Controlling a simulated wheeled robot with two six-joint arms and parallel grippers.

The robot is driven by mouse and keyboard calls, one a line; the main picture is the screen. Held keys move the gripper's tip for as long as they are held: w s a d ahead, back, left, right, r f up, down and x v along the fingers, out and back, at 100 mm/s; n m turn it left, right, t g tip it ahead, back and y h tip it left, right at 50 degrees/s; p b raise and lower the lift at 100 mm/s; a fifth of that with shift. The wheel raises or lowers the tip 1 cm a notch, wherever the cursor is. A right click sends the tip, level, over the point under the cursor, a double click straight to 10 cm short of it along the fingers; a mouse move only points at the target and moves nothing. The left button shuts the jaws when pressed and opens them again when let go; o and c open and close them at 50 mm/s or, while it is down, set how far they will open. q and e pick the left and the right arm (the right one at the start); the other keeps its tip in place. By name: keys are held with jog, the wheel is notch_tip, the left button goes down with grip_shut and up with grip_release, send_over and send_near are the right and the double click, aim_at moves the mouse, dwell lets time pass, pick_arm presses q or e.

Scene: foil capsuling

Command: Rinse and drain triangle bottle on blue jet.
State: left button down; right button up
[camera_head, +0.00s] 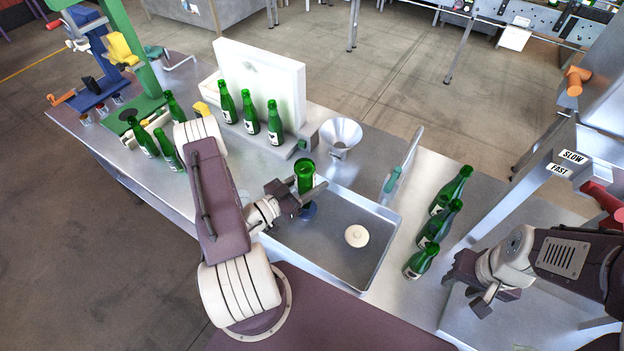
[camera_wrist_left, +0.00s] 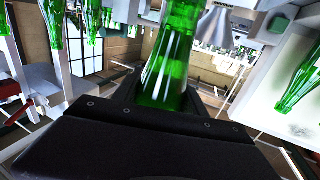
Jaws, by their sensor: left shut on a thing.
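My left gripper (camera_head: 294,197) is shut on a green bottle (camera_head: 306,172) above the sink tray (camera_head: 330,262). The bottle looks upside down, base up and neck pointing down; it also shows large in the left wrist view (camera_wrist_left: 168,65). A blue jet (camera_head: 308,211) shows directly below it in the tray; whether the mouth touches it is hidden. The mark on the held bottle's label cannot be read. A white round jet (camera_head: 357,236) stands to the right in the tray. My right gripper (camera_head: 468,292) looks open and empty at the right.
Three more (camera_head: 251,112) stand before a white panel (camera_head: 262,75), others (camera_head: 143,138) at the left. A metal funnel (camera_head: 341,136) and an upright screen (camera_head: 402,165) stand behind the tray.

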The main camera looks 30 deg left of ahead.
pick_arm(q)
jog(key=shift+f+b, duration=0.7)
jog(key=shift+f, duration=0.25)
dwell(0.3)
dwell(2.9)
jog(key=shift+r+p, duration=1.6)
jog(key=shift+p, duration=0.05)
dwell(2.2)
